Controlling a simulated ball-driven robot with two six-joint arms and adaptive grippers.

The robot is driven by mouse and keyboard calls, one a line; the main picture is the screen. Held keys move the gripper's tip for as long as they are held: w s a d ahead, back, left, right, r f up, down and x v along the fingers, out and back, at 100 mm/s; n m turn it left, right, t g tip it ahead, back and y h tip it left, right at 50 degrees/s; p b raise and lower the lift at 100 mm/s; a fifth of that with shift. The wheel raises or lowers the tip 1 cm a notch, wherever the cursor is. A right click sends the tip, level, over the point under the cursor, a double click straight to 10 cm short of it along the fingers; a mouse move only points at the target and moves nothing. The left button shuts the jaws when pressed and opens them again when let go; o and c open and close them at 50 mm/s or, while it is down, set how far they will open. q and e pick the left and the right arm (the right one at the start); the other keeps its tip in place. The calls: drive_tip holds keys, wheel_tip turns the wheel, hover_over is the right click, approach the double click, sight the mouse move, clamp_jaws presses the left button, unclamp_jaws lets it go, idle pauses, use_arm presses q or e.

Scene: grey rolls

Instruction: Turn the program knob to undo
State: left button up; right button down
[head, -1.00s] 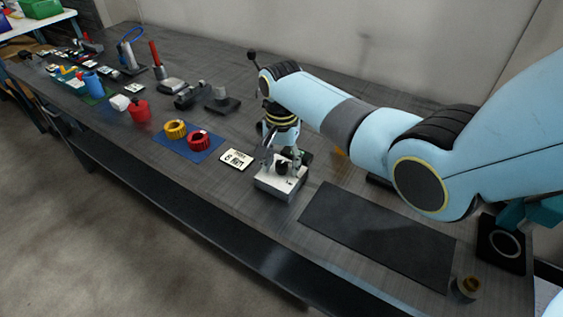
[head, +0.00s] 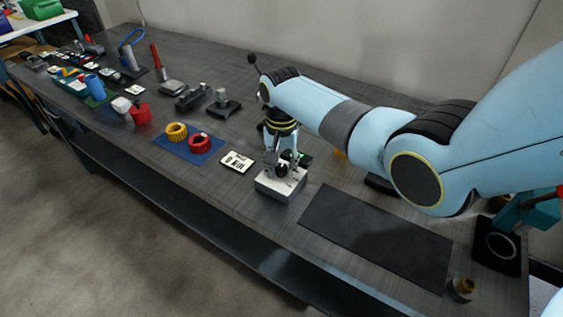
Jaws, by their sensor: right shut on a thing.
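A light grey box (head: 276,188) stands on the dark workbench near its front edge, and a small black program knob (head: 282,170) sits on its top. My right gripper (head: 281,163) reaches down over the box from above and is shut on the knob. The fingers partly hide the knob, and any marks for its positions are too small to read. My left gripper is not in view.
A white printed card (head: 236,161) lies left of the box. A blue mat (head: 190,150) holds a yellow ring (head: 176,131) and a red ring (head: 199,143). A bare black mat (head: 375,238) lies to the right. Several tools stand farther left.

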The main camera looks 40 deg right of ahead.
sight(281, 166)
drive_tip(key=n+p, duration=0.1)
drive_tip(key=n, duration=0.2)
drive_tip(key=shift+n+p, duration=0.6)
drive_tip(key=shift+n, duration=0.6)
drive_tip(key=c, duration=1)
unclamp_jaws()
wheel_tip(281, 166, up, 12)
